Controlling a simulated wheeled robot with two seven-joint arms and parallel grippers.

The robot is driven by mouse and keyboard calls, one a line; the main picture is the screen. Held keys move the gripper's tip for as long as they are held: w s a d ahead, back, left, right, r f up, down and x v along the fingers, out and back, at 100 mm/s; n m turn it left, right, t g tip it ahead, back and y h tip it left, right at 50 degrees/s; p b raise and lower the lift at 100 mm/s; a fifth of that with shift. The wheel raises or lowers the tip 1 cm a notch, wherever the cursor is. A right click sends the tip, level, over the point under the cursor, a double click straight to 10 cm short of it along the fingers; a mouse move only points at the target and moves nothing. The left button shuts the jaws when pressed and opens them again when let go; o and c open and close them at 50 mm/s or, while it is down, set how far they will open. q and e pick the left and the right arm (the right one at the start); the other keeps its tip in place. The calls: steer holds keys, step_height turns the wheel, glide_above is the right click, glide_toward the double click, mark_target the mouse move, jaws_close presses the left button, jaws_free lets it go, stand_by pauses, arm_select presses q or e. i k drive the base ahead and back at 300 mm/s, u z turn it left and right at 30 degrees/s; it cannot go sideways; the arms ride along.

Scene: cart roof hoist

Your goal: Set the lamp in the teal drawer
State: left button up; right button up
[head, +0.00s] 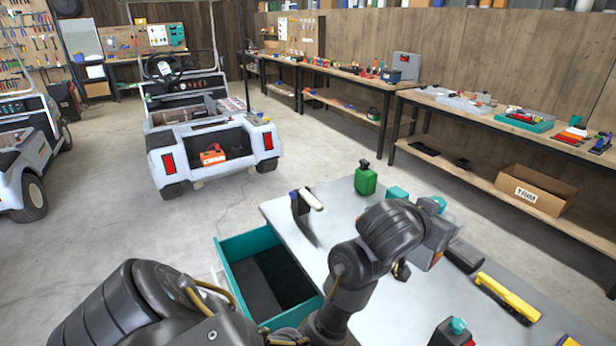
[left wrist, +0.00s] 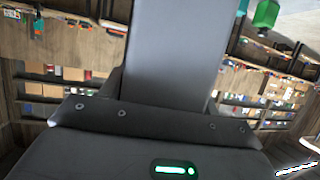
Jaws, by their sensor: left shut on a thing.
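The teal drawer (head: 236,244) stands open at the left end of the grey worktop, with a dark floor inside. My left arm reaches over the worktop in front of the drawer. My left gripper (head: 438,240) is to the right of the drawer, above the worktop. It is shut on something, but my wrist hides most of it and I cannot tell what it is. A dark stand with a white tube (head: 313,200), possibly the lamp, is upright on the worktop behind the drawer. The left wrist view shows a grey slab in front of my gripper's housing. My right gripper is not in view.
A green canister (head: 365,179) stands at the worktop's back edge. A yellow-and-black tool (head: 506,297) and a teal-capped dark container (head: 453,333) are at the right and front. Wall benches (head: 440,100) and a white cart (head: 212,140) stand beyond open floor.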

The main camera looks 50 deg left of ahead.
mark_target(287, 281)
steer(key=z, duration=2.35)
steer(key=k, duration=1.75)
steer(key=u, duration=2)
